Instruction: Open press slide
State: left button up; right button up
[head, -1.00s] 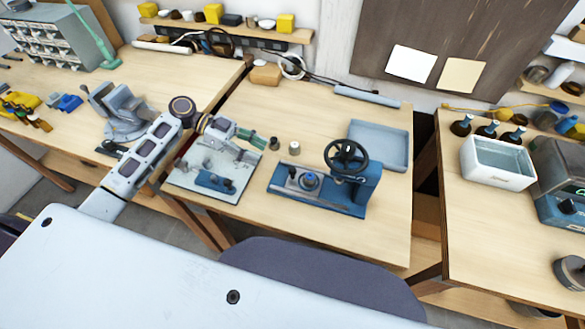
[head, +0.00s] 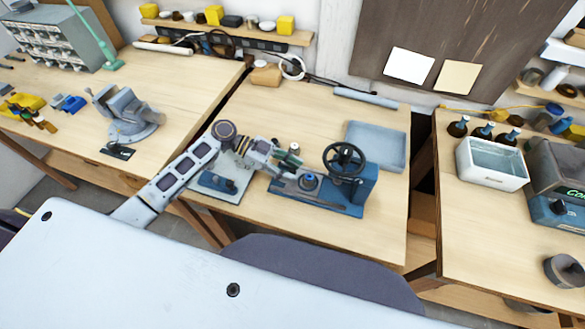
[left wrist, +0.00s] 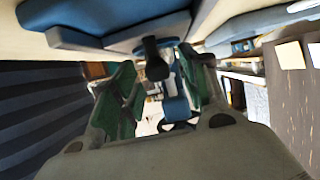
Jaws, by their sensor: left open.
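The blue press (head: 320,197) stands on the middle bench, with a black handwheel (head: 345,158) at its right end. Its grey slide bed carries a round part with a blue knob (head: 309,180). My left gripper (head: 290,158) is at the left end of the press, above the bed, and hides part of that end. In the left wrist view my open gripper (left wrist: 160,85) shows green finger pads on both sides. A dark knob on a stem (left wrist: 154,60) appears between the fingers; I cannot tell whether they touch it. My right gripper is out of view.
A light board (head: 215,188) with a blue fixture lies left of the press, partly under my left arm. A grey-blue tray (head: 378,146) sits behind the press. The bench front is clear. A vise (head: 127,110) stands on the left bench.

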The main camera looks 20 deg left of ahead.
pick_arm(q)
jog(key=shift+d+f, duration=0.15)
jog(key=shift+d, duration=0.25)
grip_shut()
